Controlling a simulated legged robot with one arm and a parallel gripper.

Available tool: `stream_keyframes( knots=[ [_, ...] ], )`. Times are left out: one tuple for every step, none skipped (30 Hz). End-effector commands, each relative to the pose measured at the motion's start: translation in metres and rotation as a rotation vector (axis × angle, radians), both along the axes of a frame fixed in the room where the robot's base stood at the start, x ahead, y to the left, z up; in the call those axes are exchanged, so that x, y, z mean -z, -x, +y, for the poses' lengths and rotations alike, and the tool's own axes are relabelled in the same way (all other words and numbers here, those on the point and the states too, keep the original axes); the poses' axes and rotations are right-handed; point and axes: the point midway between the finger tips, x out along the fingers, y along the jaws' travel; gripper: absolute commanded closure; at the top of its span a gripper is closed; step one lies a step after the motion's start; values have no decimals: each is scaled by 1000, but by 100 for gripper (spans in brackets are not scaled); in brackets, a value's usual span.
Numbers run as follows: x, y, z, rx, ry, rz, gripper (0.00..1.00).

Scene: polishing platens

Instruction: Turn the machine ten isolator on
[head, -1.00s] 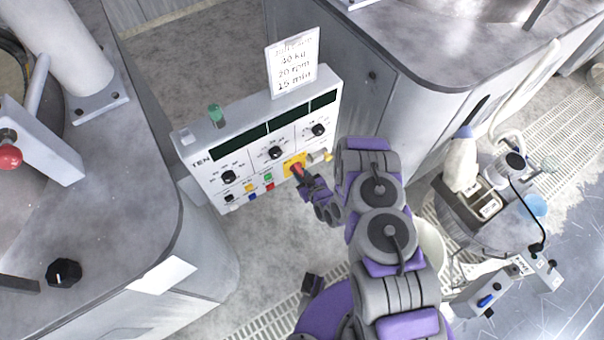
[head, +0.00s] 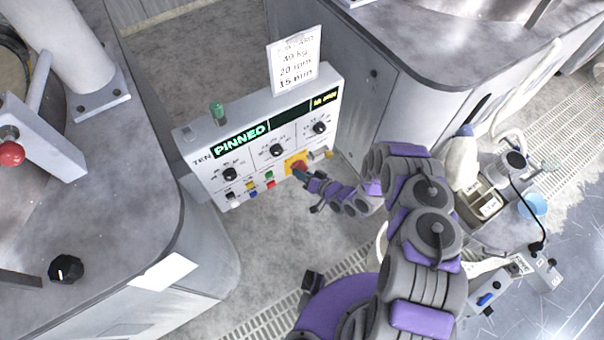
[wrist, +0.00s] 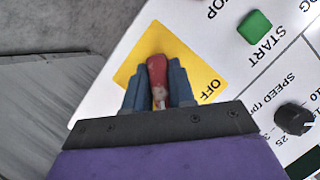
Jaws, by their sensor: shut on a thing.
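The machine ten panel (head: 243,170) is a white box marked TEN. The isolator is a red handle (wrist: 157,75) on a yellow plate (wrist: 196,62) marked OFF; the plate also shows in the head view (head: 289,164). My gripper (wrist: 158,95) is shut on the red handle, a blue finger on each side. In the head view my gripper (head: 303,175) reaches the panel's lower right, and its fingers partly hide the handle.
A green START button (wrist: 254,27) and a black speed knob (wrist: 294,118) sit beside the yellow plate. A card (head: 295,65) stands on the panel. Grey machine bodies stand left and right of the panel. A bench with bottles and a blue cup (head: 532,205) is at right.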

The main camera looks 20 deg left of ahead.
Motion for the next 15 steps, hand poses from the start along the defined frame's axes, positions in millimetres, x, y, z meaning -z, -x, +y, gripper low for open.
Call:
stream_keyframes(
  knots=[
    [0,-2,-1,3,-14,11,100],
    [0,-2,-1,4,-21,19,100],
    [0,-2,-1,4,-29,28,100],
    [0,-2,-1,4,-34,34,100],
    [0,-2,-1,4,-38,40,100],
    [0,-2,0,4,-43,46,100],
    [0,-2,0,4,-46,50,100],
    [0,-2,0,4,-48,53,100],
    [0,-2,-1,4,-51,55,100],
    [0,-2,-1,4,-53,57,100],
    [0,-2,-1,5,-54,59,100],
    [0,-2,-1,4,-55,60,100],
    [0,-2,-1,5,-55,61,100],
    [0,-2,-1,5,-55,61,100],
    [0,-2,-1,5,-55,61,100]
  ],
)
